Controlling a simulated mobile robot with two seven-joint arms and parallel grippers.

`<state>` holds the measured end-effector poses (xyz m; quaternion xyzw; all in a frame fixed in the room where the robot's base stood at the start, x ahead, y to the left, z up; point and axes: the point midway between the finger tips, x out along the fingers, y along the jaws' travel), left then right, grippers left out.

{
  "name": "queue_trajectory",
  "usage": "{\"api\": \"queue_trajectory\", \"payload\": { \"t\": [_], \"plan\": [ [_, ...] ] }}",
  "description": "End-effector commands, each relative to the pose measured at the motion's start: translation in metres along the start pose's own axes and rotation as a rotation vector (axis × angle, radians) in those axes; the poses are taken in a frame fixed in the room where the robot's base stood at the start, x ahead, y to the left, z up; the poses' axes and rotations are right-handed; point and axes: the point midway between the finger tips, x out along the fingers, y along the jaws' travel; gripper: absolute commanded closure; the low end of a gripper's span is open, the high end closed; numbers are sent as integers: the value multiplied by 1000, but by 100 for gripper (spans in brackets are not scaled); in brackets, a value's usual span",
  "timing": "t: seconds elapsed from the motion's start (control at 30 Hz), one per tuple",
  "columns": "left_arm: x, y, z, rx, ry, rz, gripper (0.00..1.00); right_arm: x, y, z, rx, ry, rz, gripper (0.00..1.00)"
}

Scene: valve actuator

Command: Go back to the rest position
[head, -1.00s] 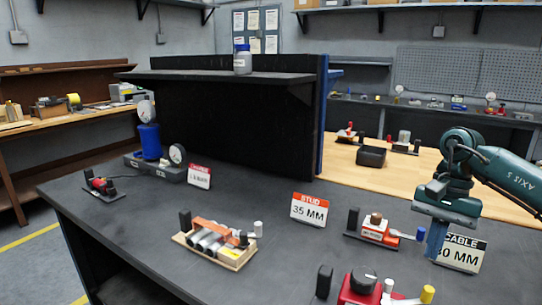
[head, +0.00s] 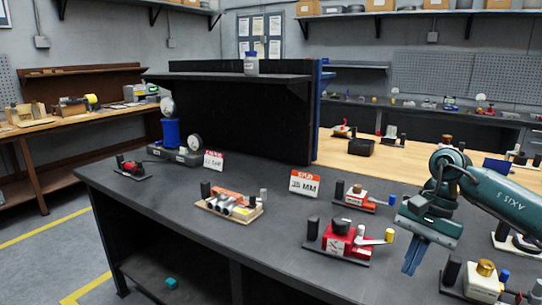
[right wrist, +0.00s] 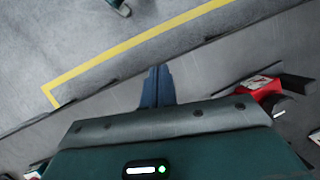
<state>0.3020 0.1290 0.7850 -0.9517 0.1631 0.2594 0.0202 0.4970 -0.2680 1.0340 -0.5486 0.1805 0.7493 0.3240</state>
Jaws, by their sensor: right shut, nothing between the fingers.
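My right gripper (head: 411,266) hangs over the right part of the dark workbench (head: 290,240) in the head view, its blue fingers together, pointing down and empty. The right wrist view shows the same closed fingers (right wrist: 157,78) with grey floor and the bench edge beyond them. The gripper is apart from the red valve unit (head: 340,240) to its left and from the cream valve unit (head: 484,283) to its right. My left gripper is in neither current view.
Several valve units stand along the bench, including a wooden tray with grey cylinders (head: 228,207). A "STUD 35 MM" sign (head: 305,183) stands behind. A black shelf unit (head: 240,120) rises at the back. Grey floor with a yellow line (head: 45,232) is free at left.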

Motion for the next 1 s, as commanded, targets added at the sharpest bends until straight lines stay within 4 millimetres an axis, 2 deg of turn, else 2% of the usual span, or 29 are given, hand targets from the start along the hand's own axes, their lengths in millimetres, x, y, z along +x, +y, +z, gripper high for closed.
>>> {"api": "queue_trajectory", "payload": {
  "t": [0.03,0.17,0.3,0.43,0.5,0.57,0.67,0.73,0.87,0.93,0.97,1.0],
  "plan": [
    [-1,0,-2,1,0,-1,49,19,-13,12,12,-56,-35,100],
    [0,-2,-6,4,5,-5,49,61,-47,52,83,-231,-146,100],
    [-1,-5,-7,5,-1,-12,49,102,-86,114,246,-526,-276,100],
    [-2,-6,-6,-2,-12,-18,49,119,-117,173,504,-892,-366,100],
    [-3,-6,-7,-7,-15,-22,49,120,-129,196,676,-1102,-387,100],
    [-4,-6,-8,-11,-17,-24,49,118,-137,209,836,-1284,-388,100],
    [-5,-6,-7,-12,-25,-25,49,112,-145,216,1131,-1591,-357,100],
    [-6,-6,-5,-12,-33,-26,49,112,-144,210,1350,-1804,-309,100],
    [-8,-7,-3,-12,-46,-29,49,125,-130,182,1781,-2190,-164,100],
    [-9,-8,-4,-12,-48,-31,49,141,-114,164,2018,-2393,-56,100],
    [-9,-8,-5,-12,-49,-32,49,150,-105,156,-1965,2296,3,100],
    [-10,-8,-5,-11,-50,-33,49,164,-91,147,-1870,2147,-61,100]
  ]
}}
